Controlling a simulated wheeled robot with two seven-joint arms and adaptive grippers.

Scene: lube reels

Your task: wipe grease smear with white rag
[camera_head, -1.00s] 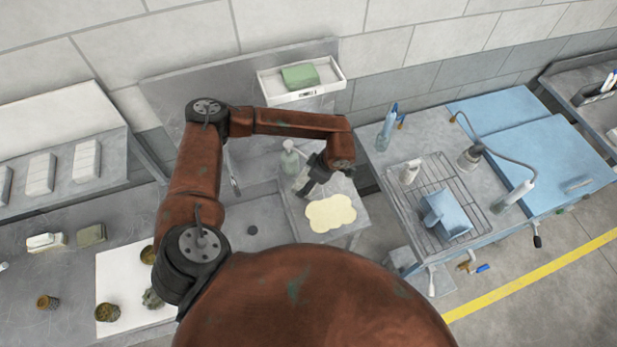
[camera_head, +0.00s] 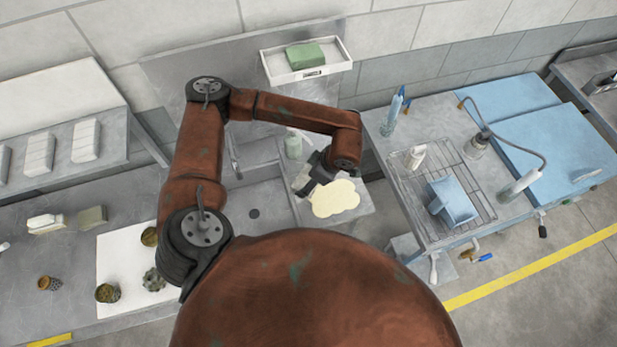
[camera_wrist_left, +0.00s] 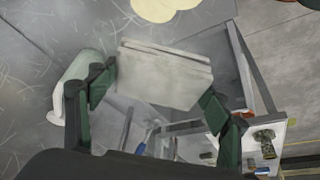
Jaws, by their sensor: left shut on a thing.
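The grease smear (camera_head: 335,198) is a pale yellow, lobed patch on a small grey metal table. It also shows at the top of the left wrist view (camera_wrist_left: 166,8). My left gripper (camera_head: 308,184) is at the smear's left edge in the head view. In the left wrist view my left gripper (camera_wrist_left: 155,98) is shut on the folded white rag (camera_wrist_left: 165,75), which lies across between the fingers. A gap of table shows between rag and smear in that view; I cannot tell whether the rag touches the table. My right gripper is not in view.
A pale green bottle (camera_head: 293,145) stands behind the gripper; it is close beside the left finger in the wrist view (camera_wrist_left: 72,85). A white tray (camera_head: 312,72) with a green block is at the back. A cart with a wire rack (camera_head: 470,185) stands to the right.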

